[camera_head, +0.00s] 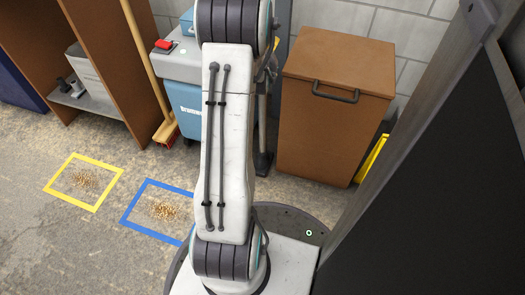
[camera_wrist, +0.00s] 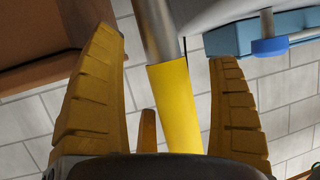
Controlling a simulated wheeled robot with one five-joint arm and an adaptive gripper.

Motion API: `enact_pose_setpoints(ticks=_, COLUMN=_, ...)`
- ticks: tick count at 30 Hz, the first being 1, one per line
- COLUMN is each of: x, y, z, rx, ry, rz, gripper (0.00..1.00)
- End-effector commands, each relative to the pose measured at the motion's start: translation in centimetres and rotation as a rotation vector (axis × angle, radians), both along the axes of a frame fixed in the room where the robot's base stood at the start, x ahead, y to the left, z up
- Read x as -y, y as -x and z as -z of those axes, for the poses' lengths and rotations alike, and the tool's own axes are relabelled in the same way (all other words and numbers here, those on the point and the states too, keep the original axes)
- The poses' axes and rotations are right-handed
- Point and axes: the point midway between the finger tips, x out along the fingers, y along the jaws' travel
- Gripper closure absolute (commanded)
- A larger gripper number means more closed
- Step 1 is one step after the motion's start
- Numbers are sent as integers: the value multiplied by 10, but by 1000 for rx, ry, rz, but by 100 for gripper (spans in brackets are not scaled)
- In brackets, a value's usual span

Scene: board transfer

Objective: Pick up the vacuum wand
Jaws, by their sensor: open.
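The vacuum wand shows in the wrist view as a metal tube with a yellow sleeve (camera_wrist: 174,100). It stands between the two yellow-brown fingers of my gripper (camera_wrist: 165,48). The fingers are spread, with a visible gap on each side of the sleeve. Whether the wand is fully within their reach in depth is hard to tell. In the head view my arm hides most of the wand; a dark upright tube (camera_head: 262,125) just right of the arm seems to be its lower part. My gripper is mostly hidden there.
A brown bin (camera_head: 332,110) is close on the right. A dark panel (camera_head: 430,190) fills the right side. Taped floor squares lie front left, with free floor around them.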

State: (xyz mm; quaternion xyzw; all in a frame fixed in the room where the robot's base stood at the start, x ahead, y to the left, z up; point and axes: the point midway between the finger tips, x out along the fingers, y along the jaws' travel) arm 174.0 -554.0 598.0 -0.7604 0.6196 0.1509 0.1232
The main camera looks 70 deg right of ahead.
Motion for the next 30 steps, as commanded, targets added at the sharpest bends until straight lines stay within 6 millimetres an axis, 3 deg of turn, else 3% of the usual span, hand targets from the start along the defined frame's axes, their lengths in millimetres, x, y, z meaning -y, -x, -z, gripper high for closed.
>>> enact_pose_setpoints(ticks=12, x=5, y=-1, z=2, rx=0, ry=-1, rz=0, gripper=19)
enact_pose_setpoints(ticks=30, x=5, y=-1, z=2, rx=0, ry=-1, rz=0, gripper=72)
